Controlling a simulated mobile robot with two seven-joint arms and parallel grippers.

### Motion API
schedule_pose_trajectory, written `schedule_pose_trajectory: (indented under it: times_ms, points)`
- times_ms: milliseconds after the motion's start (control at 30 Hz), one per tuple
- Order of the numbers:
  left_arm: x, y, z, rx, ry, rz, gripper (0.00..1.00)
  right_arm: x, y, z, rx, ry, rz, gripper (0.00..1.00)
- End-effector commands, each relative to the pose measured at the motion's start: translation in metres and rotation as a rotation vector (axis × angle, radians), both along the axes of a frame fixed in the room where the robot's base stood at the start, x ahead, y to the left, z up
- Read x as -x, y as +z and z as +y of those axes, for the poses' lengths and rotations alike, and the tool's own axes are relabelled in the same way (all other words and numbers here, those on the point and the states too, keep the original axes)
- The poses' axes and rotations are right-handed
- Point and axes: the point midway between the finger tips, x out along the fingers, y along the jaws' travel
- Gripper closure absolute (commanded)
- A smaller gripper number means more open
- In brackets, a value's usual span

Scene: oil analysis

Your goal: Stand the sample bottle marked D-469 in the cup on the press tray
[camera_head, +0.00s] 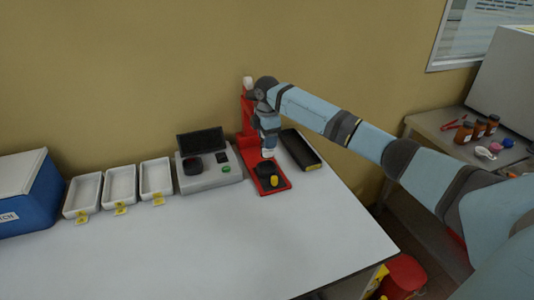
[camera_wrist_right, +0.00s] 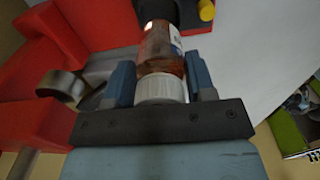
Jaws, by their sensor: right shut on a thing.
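My right gripper (camera_head: 268,146) is at the red press, just above its tray. It also shows in the right wrist view (camera_wrist_right: 160,85), shut on the white cap of an amber sample bottle (camera_wrist_right: 161,52). The bottle has a white label, turned too far aside to read. Its lower end reaches the dark cup (camera_wrist_right: 157,10); I cannot tell whether it rests on the cup's floor. In the head view the black cup (camera_head: 264,170) sits on the red press tray (camera_head: 277,190), directly below the gripper. My left gripper is not in view.
The red press column (camera_head: 246,118) stands behind the gripper, and a yellow knob (camera_head: 274,181) is in front of the cup. A grey instrument (camera_head: 210,172), white trays (camera_head: 120,186) and a black tray (camera_head: 301,149) flank the press.

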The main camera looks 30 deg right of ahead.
Motion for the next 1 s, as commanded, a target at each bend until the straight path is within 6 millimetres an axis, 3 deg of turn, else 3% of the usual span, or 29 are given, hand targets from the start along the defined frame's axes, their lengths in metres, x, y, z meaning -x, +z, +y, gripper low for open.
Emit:
schedule_pose_trajectory:
  times_ms: [133, 433, 967, 1000]
  points:
    - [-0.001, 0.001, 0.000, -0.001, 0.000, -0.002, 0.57, 0.000, -0.011, 0.000, 0.000, 0.000, 0.000, 0.76]
    - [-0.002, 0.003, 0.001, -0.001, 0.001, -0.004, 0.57, 0.000, -0.058, 0.000, 0.000, 0.000, -0.001, 0.76]
    - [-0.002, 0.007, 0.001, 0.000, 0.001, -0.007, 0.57, 0.000, -0.067, 0.000, 0.000, -0.001, -0.001, 0.76]
    - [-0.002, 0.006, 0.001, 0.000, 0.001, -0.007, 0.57, 0.000, -0.067, 0.000, 0.000, -0.001, -0.001, 0.41]
